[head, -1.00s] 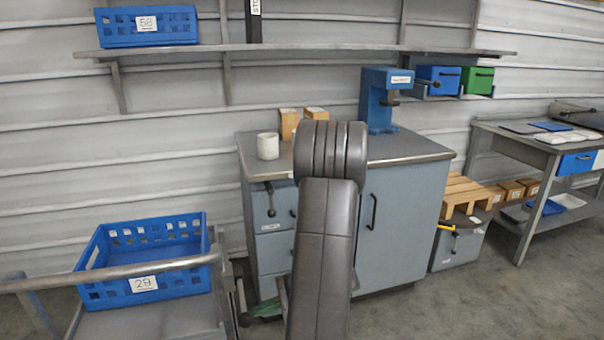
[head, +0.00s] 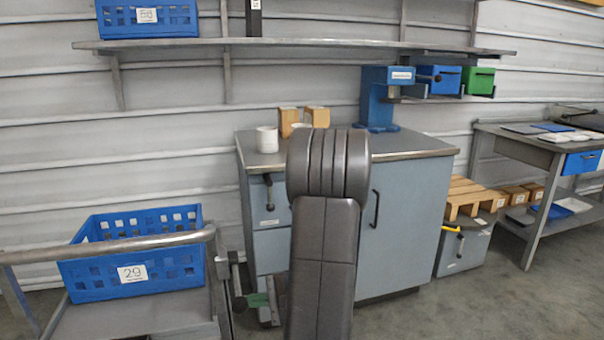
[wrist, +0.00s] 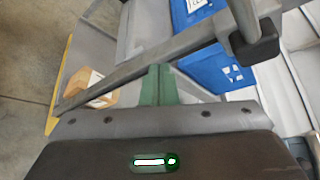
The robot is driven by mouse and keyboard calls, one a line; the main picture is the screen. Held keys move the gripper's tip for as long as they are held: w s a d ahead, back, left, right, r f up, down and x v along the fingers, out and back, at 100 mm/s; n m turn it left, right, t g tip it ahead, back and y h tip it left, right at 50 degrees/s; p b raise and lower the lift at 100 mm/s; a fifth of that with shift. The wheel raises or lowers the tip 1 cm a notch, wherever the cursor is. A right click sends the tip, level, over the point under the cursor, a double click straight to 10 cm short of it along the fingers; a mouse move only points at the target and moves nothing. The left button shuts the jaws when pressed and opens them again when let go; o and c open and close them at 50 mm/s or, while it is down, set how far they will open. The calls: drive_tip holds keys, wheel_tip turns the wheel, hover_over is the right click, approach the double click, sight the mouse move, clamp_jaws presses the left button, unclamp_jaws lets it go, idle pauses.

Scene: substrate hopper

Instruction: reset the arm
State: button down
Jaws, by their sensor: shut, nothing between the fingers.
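My arm (head: 325,230) rises in the middle of the head view, with its elbow in front of the blue-grey cabinet. My gripper (head: 257,300) shows low down, left of the arm, between the cart and the cabinet. In the wrist view its green fingers (wrist: 158,85) are together with nothing between them. They appear in front of the cart's grey rail, but I cannot tell whether they touch it.
A cart (head: 110,322) with blue crate 29 (head: 130,272) stands left. The cabinet (head: 405,215) carries a blue press (head: 378,100) and a white cup (head: 267,140). A shelf (head: 300,47) runs above. Floor (head: 460,305) is clear at the lower right.

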drive_tip(key=shift+w+a+f+n+t+y+b, duration=0.15)
drive_tip(key=shift+w+f+n+t+y+b, duration=0.3)
drive_tip(key=shift+b, duration=0.7)
drive_tip(key=shift+w+a+f+n+t+y+b, duration=0.15)
drive_tip(key=shift+w+n+b, duration=0.5)
drive_tip(key=shift+b, duration=0.45)
drive_tip(key=shift+r, duration=0.1)
